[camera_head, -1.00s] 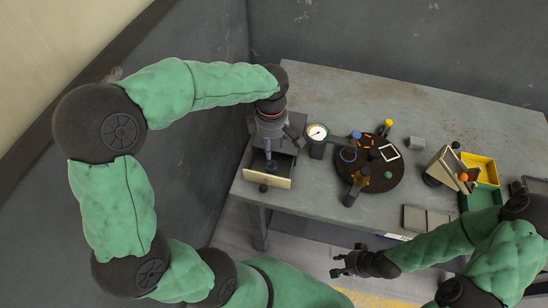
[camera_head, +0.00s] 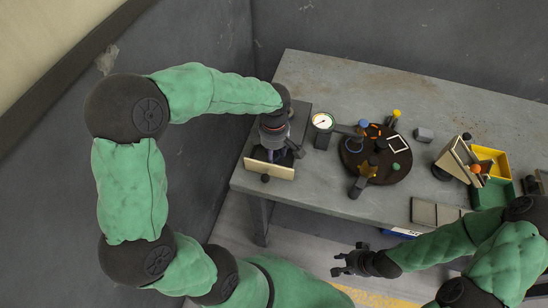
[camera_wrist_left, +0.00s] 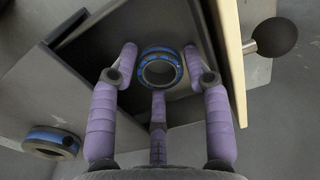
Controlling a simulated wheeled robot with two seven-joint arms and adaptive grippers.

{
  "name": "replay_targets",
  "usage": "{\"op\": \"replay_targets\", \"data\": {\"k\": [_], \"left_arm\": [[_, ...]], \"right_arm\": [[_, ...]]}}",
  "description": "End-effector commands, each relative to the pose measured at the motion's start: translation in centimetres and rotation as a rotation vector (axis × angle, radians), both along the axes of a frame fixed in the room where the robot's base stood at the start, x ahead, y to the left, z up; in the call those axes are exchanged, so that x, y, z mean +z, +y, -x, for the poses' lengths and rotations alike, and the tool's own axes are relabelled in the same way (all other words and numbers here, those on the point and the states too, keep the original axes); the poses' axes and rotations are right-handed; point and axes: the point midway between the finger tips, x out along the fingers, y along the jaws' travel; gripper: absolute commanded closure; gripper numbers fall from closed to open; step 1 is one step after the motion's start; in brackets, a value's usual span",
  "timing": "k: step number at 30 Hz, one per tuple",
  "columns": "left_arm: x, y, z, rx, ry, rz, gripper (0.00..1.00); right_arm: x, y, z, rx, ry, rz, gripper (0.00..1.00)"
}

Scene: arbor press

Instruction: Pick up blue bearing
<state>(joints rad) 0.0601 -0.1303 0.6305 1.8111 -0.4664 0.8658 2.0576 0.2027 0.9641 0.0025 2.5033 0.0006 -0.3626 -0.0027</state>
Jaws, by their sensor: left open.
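A blue-and-dark bearing ring (camera_wrist_left: 143,69) lies flat in the open drawer, seen in the left wrist view. My left gripper (camera_wrist_left: 159,66) is open, its three purple fingers spread around the ring, two beside it and one below it in the picture. I cannot tell whether they touch it. A second blue-banded ring (camera_wrist_left: 50,141) lies outside the drawer at the lower left. In the head view, my left gripper (camera_head: 276,152) is down at the drawer and hides the bearing. My right gripper (camera_head: 349,262) hangs empty in front of the table, its fingers apart.
The drawer's cream front (camera_head: 270,170) with its black knob (camera_head: 265,178) stands close beside my left gripper. A gauge (camera_head: 322,122) and a dark round turntable (camera_head: 388,172) stand to the right. Yellow (camera_head: 501,158) and green bins are at the far right.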

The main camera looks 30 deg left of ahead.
Motion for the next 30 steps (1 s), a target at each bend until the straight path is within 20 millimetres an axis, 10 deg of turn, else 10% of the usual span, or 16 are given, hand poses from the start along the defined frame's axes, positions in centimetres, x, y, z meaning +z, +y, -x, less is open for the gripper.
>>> {"op": "replay_targets", "data": {"k": [5, 9, 30], "left_arm": [[0.1, 0.0, 0.0, 0.001, -0.001, 0.000, 0.54], [0.1, 0.0, 0.0, 0.001, -0.001, 0.000, 0.93], [4.0, -0.3, 0.1, -0.001, -0.004, 0.000, 0.94]], "right_arm": [[0.1, 0.0, 0.0, 0.000, 0.000, 0.000, 0.64], [0.1, 0.0, 0.0, 0.000, 0.000, 0.000, 0.64], [1.7, 0.0, 0.0, 0.000, 0.000, 0.000, 0.64]]}}
